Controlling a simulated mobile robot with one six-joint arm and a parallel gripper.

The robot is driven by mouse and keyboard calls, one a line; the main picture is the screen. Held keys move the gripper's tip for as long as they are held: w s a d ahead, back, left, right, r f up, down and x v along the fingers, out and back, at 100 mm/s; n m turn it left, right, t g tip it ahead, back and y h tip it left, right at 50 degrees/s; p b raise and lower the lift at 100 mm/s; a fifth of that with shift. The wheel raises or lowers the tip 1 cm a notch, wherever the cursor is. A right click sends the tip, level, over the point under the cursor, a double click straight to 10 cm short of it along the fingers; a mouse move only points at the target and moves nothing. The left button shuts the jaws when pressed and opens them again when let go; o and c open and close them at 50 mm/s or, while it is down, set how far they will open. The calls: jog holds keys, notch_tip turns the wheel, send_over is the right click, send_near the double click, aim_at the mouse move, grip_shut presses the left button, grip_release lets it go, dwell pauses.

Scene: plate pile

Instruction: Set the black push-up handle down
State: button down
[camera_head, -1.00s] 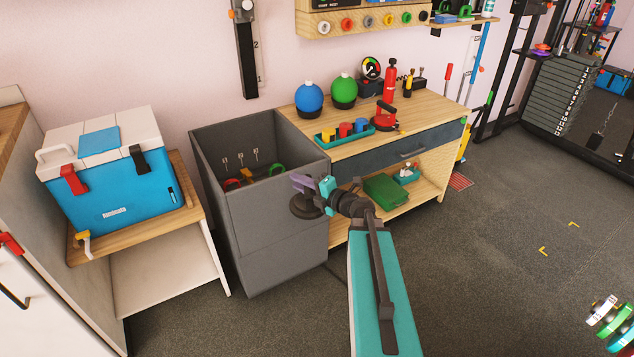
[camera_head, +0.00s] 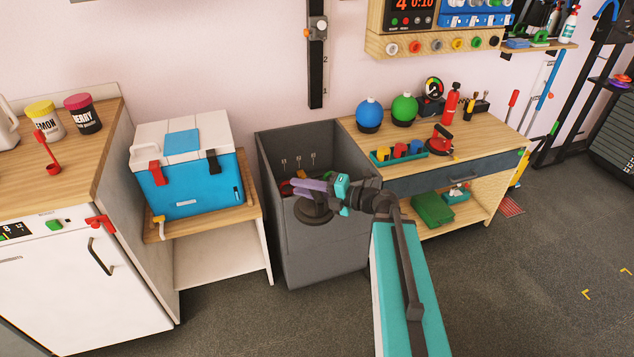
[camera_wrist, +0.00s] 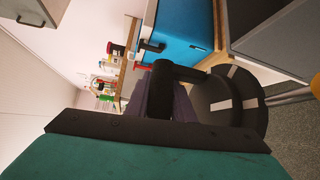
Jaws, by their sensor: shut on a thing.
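The black push-up handle (camera_head: 314,210) is held in the air by my gripper (camera_head: 308,187). In the head view its round dark base hangs below the purple fingers, in front of the grey bin's upper front. In the wrist view my gripper (camera_wrist: 165,102) is shut on the handle's bar, and the round base (camera_wrist: 225,103) with pale strips lies to the right, its face turned sideways in that picture. The part of the bar between the fingers is hidden.
An open grey bin (camera_head: 325,252) with items inside stands behind my gripper. A blue cooler (camera_head: 195,188) sits on a low wooden stand (camera_head: 247,214) at left. A wooden counter (camera_head: 85,160) is far left.

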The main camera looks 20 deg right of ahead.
jog(key=s+a+r+n+g+y+p, duration=0.1)
jog(key=s+a+r+p, duration=0.1)
jog(key=a+r, duration=0.2)
jog(key=shift+s+a+n+g, duration=0.25)
jog(key=shift+s+n+g, duration=0.05)
jog(key=shift+n+g, duration=0.1)
jog(key=shift+d, duration=0.15)
